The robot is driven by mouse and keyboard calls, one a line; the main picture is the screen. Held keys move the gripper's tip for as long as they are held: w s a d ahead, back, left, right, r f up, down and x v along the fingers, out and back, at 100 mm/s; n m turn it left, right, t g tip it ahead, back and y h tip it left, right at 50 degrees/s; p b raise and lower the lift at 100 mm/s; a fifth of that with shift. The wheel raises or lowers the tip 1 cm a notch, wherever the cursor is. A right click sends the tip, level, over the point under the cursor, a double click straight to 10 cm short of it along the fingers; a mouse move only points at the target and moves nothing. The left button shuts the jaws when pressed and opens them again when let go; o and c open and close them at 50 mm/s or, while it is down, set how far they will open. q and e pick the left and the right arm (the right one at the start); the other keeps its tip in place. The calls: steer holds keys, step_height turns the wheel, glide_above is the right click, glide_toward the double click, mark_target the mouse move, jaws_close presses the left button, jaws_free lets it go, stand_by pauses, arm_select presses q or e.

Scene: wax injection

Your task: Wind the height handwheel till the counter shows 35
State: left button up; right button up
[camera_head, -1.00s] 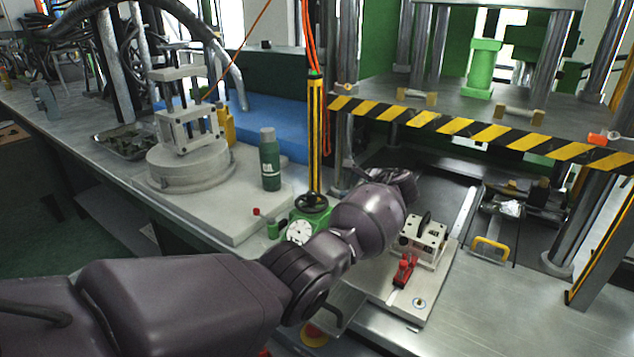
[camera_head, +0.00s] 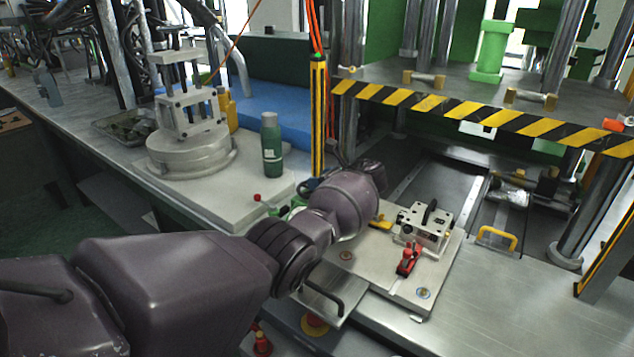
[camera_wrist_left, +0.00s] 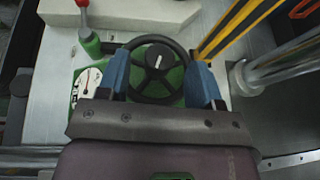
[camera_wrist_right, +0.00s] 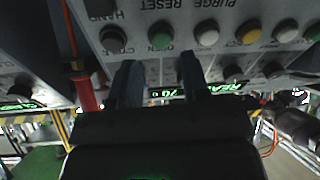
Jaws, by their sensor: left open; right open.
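The height handwheel is a black-rimmed wheel (camera_wrist_left: 158,66) on a green housing, between the two blue fingers of my open left gripper (camera_wrist_left: 162,82) in the left wrist view. The fingers lie at either side of its rim; I cannot tell whether they touch it. In the head view my left wrist hides most of the handwheel. A white dial (camera_wrist_left: 88,84) with a red needle is partly visible left of the wheel. I cannot make out a counter reading for the height. My right gripper (camera_wrist_right: 155,72) is open and empty below a control panel.
The panel (camera_wrist_right: 200,20) has several coloured buttons and green displays. A yellow-black post (camera_head: 318,115) stands behind the handwheel. A green bottle (camera_head: 271,145) is to the left. A white block fixture (camera_head: 426,222) with a red clamp (camera_head: 408,261) sits to the right of my left wrist.

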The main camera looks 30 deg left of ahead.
arm_select(q)
steer(key=shift+x, duration=1.25)
steer(key=shift+r, duration=0.1)
steer(key=c, duration=0.9)
